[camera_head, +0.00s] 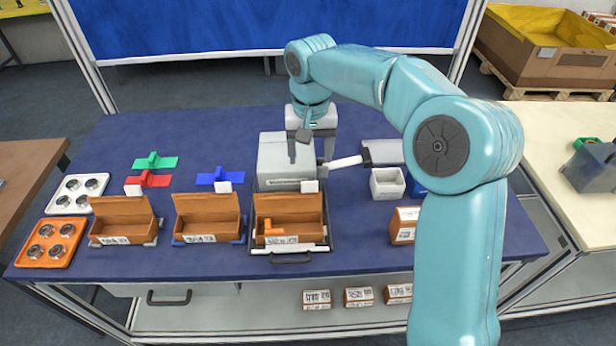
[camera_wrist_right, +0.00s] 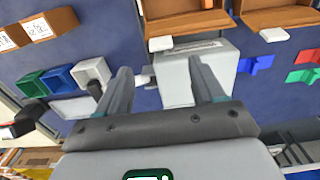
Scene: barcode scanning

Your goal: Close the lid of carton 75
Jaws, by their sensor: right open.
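Three brown cartons with raised lids stand in a row on the blue table: left (camera_head: 123,239), middle (camera_head: 208,238) and right (camera_head: 283,240). I cannot read which is number 75. The right carton holds an orange part (camera_head: 272,230) and sits on a dark-edged tray with a handle. In the right wrist view, parts of two cartons (camera_wrist_right: 187,25) (camera_wrist_right: 280,17) show at the top. My right gripper (camera_head: 313,145) is open and empty over the grey box-shaped device (camera_head: 284,160), behind the right carton; it also shows in the wrist view (camera_wrist_right: 160,70). My left gripper is out of view.
Green (camera_head: 155,161), red (camera_head: 150,180) and blue (camera_head: 217,177) parts lie behind the cartons. A white tray (camera_head: 62,206) and an orange tray (camera_head: 32,259) hold round metal pieces. A white open box (camera_head: 387,184) and a closed carton (camera_head: 403,226) stand at right.

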